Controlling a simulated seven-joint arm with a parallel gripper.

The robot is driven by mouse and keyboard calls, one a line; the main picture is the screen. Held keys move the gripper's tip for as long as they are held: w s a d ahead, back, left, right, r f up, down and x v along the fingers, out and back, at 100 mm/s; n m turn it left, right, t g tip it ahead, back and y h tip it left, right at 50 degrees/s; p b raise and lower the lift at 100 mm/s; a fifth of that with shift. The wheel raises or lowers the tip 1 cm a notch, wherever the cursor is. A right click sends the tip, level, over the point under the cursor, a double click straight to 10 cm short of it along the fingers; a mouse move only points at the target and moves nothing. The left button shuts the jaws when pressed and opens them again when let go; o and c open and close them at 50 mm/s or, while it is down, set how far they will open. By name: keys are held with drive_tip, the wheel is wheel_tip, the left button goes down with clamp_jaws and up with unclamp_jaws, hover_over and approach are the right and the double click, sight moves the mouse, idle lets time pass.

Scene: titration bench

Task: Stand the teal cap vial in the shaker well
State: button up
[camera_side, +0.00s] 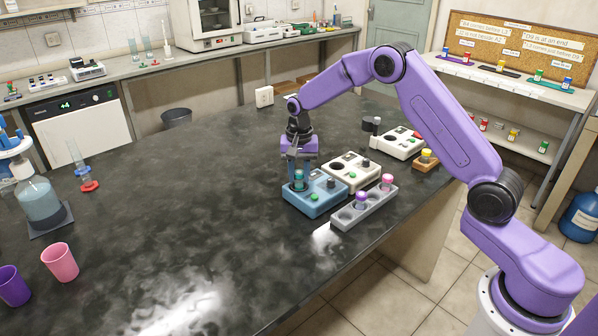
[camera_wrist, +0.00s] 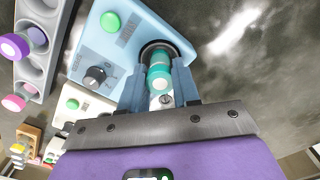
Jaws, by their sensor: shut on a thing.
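The teal cap vial (camera_wrist: 158,77) is between the fingers of my gripper (camera_wrist: 160,88), which is shut on it. Its lower end is at the dark round shaker well (camera_wrist: 150,46) of the light blue shaker (camera_wrist: 175,33). I cannot tell whether the vial touches the bottom of the well. In the side view my gripper (camera_side: 299,178) points down over the left part of the blue shaker (camera_side: 318,205), and the teal cap vial (camera_side: 299,184) looks upright there. The fingers hide part of the vial and well.
A grey rack (camera_side: 345,221) with a purple cap vial (camera_side: 361,198) and a pink cap vial (camera_side: 387,181) stands close to the right. A white device (camera_side: 340,167) is right behind the shaker.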

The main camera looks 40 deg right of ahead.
drive_tip(key=shift+f, duration=0.65)
drive_tip(key=o, duration=1.3)
drive_tip(key=shift+r, duration=0.1)
drive_tip(key=shift+r, duration=2.9)
